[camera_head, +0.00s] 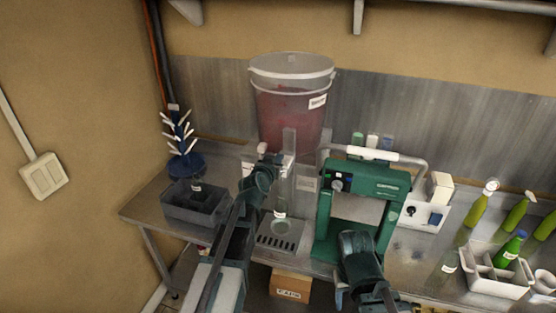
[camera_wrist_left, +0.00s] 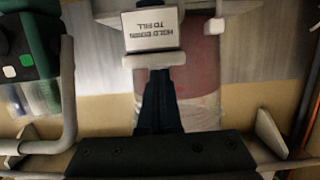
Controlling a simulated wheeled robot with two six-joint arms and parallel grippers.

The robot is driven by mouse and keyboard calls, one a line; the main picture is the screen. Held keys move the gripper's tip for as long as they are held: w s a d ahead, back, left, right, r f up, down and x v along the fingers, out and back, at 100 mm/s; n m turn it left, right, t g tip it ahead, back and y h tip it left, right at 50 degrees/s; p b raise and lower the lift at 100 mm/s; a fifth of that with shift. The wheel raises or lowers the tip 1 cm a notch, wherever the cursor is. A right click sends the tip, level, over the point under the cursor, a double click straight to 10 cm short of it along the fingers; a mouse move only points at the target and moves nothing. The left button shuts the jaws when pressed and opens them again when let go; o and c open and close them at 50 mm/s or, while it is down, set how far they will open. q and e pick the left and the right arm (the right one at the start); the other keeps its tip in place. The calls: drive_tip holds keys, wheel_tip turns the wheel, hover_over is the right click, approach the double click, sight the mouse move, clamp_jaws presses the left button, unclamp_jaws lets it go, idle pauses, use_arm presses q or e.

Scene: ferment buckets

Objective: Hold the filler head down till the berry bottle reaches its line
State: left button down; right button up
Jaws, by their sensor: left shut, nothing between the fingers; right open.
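The filler head, with a white plate reading "HOLD DOWN TO FILL" (camera_wrist_left: 152,30), fills the top of the left wrist view. My left gripper (camera_wrist_left: 158,78) is shut and empty, its fingertips at the pale lip under that plate; I cannot tell if they press on it. In the head view my left gripper (camera_head: 264,162) is at the filler, hiding part of it. A clear bottle (camera_head: 281,203) with a small label stands upright below, on the slotted drip tray (camera_head: 266,242). Its line and level are too small to read. My right gripper (camera_head: 356,242) is open before the green machine.
A clear bucket of red liquid (camera_head: 290,115) stands behind the filler. The green machine (camera_head: 378,178) with a handle is close on the right. A grey bin (camera_head: 190,208) and bottle rack (camera_head: 185,160) are left. A crate (camera_head: 497,287) and green bottles are at far right.

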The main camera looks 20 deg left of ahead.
idle(0.3)
use_arm(q)
wheel_tip(320, 180, down, 9)
drive_tip(key=b, duration=0.9)
idle(6.4)
